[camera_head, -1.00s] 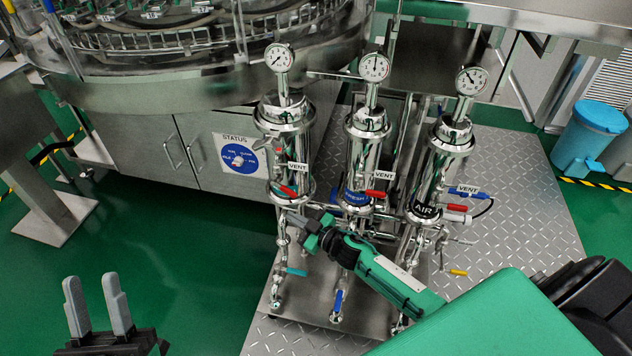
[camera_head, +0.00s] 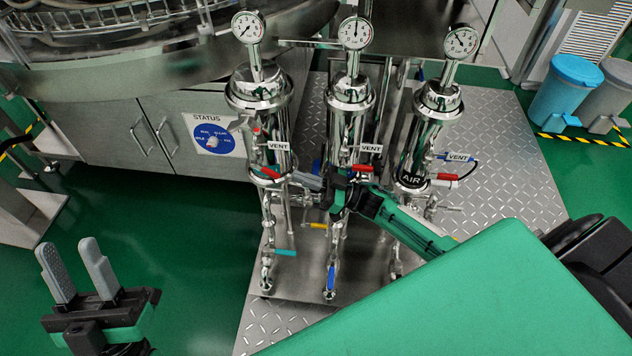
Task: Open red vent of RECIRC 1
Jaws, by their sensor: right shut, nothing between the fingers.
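Three shiny steel filter housings stand in a row; no RECIRC 1 label is readable. The left housing (camera_head: 259,90) has a red vent handle (camera_head: 268,173) beneath a VENT tag (camera_head: 277,146). The middle housing (camera_head: 349,93) has a red handle (camera_head: 362,168), and the right housing (camera_head: 437,102), marked AIR, has another (camera_head: 447,176). My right gripper (camera_head: 304,182) is shut and empty, pointing left between the left and middle housings, a little right of the left red handle. Contact cannot be told. My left gripper (camera_head: 65,246) is open and empty at lower left, far from the housings.
Teal (camera_head: 285,252), blue (camera_head: 330,275) and yellow (camera_head: 318,226) valve handles sit low on the pipes. A gauge tops each housing. A steel cabinet (camera_head: 130,145) with a STATUS dial stands behind left. Green floor is clear at left; bins (camera_head: 567,85) stand far right.

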